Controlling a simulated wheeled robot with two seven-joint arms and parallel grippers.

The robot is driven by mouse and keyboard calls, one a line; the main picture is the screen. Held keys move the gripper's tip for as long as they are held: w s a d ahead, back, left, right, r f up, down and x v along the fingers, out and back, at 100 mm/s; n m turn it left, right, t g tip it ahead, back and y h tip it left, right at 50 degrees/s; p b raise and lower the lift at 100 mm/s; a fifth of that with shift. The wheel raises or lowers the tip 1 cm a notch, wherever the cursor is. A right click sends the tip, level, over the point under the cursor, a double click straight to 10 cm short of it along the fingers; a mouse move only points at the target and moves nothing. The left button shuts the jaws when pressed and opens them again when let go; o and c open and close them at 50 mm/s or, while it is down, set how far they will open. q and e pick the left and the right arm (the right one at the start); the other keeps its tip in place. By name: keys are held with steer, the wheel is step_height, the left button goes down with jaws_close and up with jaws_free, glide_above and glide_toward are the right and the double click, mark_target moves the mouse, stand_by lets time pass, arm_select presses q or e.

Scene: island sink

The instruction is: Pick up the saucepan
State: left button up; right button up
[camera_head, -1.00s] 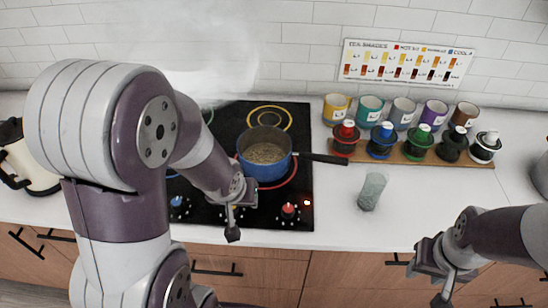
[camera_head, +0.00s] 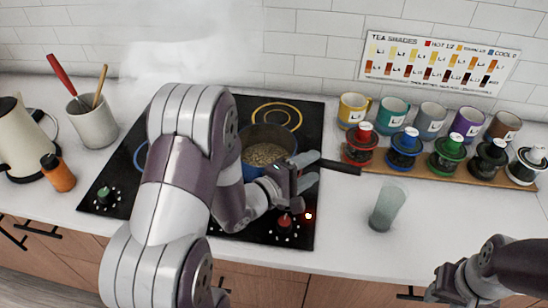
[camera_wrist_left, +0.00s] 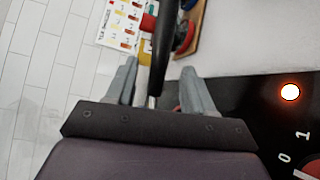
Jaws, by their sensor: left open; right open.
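The blue saucepan (camera_head: 268,150), with grainy contents inside, sits on the black cooktop. My left arm hides part of it. Its black handle (camera_head: 343,166) points right over the counter. My left gripper (camera_head: 317,167) is open at the handle, with one finger on either side. In the left wrist view the dark handle (camera_wrist_left: 163,45) runs between the two spread fingers (camera_wrist_left: 159,80); I cannot tell whether either touches it. My right gripper (camera_head: 440,290) is open and empty at the lower right, over the counter's front edge.
A frosted glass (camera_head: 387,208) stands right of the cooktop (camera_head: 305,232). Several mugs and lidded jars stand on a wooden board (camera_head: 480,178) at the back right. A utensil crock (camera_head: 92,120), orange bottle (camera_head: 58,173) and kettle (camera_head: 22,140) are at left. A red light glows on the cooktop.

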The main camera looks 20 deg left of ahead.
mark_target(315, 163)
arm_select(q)
steer(key=x, duration=0.4)
steer(key=shift+a, duration=0.1)
steer(key=shift+s+r, duration=0.1)
jaws_close()
steer(key=shift+r, duration=0.1)
